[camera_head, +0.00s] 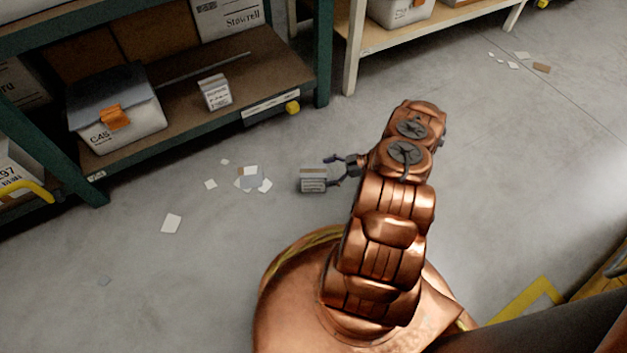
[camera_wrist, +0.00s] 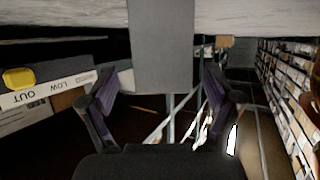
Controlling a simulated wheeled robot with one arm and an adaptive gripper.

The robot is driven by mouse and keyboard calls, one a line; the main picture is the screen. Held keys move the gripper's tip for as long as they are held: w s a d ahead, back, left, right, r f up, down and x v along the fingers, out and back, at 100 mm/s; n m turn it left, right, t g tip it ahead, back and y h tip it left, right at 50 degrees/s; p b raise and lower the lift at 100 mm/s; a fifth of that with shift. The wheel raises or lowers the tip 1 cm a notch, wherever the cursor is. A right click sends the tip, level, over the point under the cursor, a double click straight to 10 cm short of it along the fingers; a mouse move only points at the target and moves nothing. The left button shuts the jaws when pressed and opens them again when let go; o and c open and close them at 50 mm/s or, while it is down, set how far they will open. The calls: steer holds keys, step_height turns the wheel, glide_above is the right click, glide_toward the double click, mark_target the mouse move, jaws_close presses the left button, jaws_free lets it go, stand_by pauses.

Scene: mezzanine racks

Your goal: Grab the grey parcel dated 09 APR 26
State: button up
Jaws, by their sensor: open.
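A small grey parcel (camera_head: 313,180) with a printed white label sits on the concrete floor in the head view. Its date is too small to read. My gripper (camera_head: 331,171) is open just to its right, with the fingers pointing at it and the tips close to its right side. In the wrist view the parcel's plain grey face (camera_wrist: 162,45) stands centred between the two spread fingers (camera_wrist: 160,82), with a gap on each side. I cannot tell how far it reaches between them. A similar small parcel (camera_head: 214,92) with a label stands on the lower shelf.
A green-framed rack (camera_head: 322,60) holds a grey-lidded bin (camera_head: 118,110) with an orange clip. Loose papers (camera_head: 252,180) lie on the floor left of the parcel. A pale rack (camera_head: 354,45) stands behind. Open floor (camera_head: 530,150) extends to the right.

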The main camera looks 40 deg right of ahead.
mark_target(313, 175)
steer(key=shift+a+r+b+x, duration=0.1)
steer(key=shift+r+b+x, duration=0.1)
steer(key=shift+b+x, duration=0.9)
steer(key=shift+a+r+b+x, duration=0.15)
steer(key=shift+b+x, duration=0.25)
steer(key=shift+x, duration=1.25)
steer(key=shift+s, duration=0.1)
steer(key=shift+c, duration=0.2)
steer(key=c, duration=1.2)
